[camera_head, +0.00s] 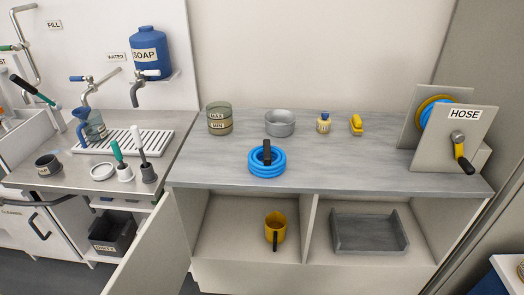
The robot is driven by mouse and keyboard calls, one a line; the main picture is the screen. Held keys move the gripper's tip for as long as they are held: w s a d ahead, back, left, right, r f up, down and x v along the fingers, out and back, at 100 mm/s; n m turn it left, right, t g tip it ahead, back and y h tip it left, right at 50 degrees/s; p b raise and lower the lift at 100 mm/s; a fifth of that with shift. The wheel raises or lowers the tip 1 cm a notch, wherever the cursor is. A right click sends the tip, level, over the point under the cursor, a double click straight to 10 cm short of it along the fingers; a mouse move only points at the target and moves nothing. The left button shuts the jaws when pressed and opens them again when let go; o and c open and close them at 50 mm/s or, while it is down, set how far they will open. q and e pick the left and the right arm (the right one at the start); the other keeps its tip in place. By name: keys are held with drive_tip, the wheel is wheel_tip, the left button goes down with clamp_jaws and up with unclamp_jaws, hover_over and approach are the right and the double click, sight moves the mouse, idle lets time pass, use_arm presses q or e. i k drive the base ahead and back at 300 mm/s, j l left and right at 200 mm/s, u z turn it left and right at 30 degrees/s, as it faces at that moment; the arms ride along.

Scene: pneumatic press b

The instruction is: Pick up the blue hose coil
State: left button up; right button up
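The blue hose coil (267,165) lies flat on the grey countertop (350,160), near its front edge and left of the middle. It is a stack of bright blue rings. A black upright piece (267,152) stands at the coil and rises above its top. Neither my left nor my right gripper shows in the head view, and nothing of mine touches the coil.
Behind the coil stand a jar (219,118), a grey bowl (280,123), a small bottle (323,123) and a yellow item (356,125). A hose reel (445,125) stands right.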

sight(267, 152)
drive_tip(key=i+l+u, duration=0.25)
drive_tip(key=i+l, duration=0.2)
drive_tip(key=l, duration=0.2)
drive_tip(key=i+l+u, duration=0.1)
drive_tip(key=i+l, duration=0.1)
drive_tip(key=l, duration=0.1)
